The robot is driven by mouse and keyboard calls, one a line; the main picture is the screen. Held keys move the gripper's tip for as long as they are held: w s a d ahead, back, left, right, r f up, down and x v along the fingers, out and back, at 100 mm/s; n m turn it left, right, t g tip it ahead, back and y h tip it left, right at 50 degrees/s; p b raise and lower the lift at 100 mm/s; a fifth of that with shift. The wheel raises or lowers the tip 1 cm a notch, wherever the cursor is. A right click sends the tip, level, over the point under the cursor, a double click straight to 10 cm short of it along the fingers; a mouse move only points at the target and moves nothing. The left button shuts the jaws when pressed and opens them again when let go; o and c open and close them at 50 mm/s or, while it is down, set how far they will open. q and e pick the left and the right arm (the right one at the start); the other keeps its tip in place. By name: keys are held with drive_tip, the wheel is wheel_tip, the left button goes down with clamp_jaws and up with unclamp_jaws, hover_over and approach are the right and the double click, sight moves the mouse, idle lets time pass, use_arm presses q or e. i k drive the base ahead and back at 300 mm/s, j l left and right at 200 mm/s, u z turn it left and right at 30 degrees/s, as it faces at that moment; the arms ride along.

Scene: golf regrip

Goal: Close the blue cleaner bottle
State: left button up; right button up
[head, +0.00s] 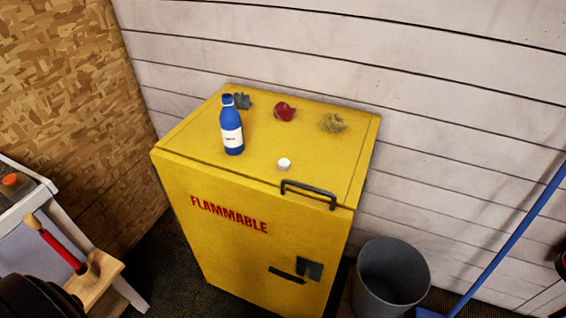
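The blue cleaner bottle (232,118) stands upright on top of the yellow cabinet, left of the middle, with a white label around its lower half. Its top end is blue and no white cap is on it; the opening is too small to make out. A small white cap (284,164) lies on the cabinet top to the right of the bottle and nearer the front edge, apart from it. Neither of my grippers is in view.
The yellow FLAMMABLE cabinet (190,187) has a black handle (308,192) at its top front edge. Grey (242,101), red (284,112) and yellowish (332,123) crumpled rags lie behind. A grey bin (391,275) stands right, a wooden stool (96,282) left.

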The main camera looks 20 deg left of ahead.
sight(230, 120)
drive_tip(key=i+l, duration=0.1)
drive_tip(key=l, duration=0.15)
drive_tip(key=i+l, duration=0.15)
drive_tip(key=l, duration=0.15)
drive_tip(key=i+l, duration=0.1)
drive_tip(key=l, duration=0.15)
drive_tip(key=i+l+u, duration=0.2)
drive_tip(key=k+u, duration=0.1)
drive_tip(key=u, duration=2.55)
drive_tip(key=k, duration=0.05)
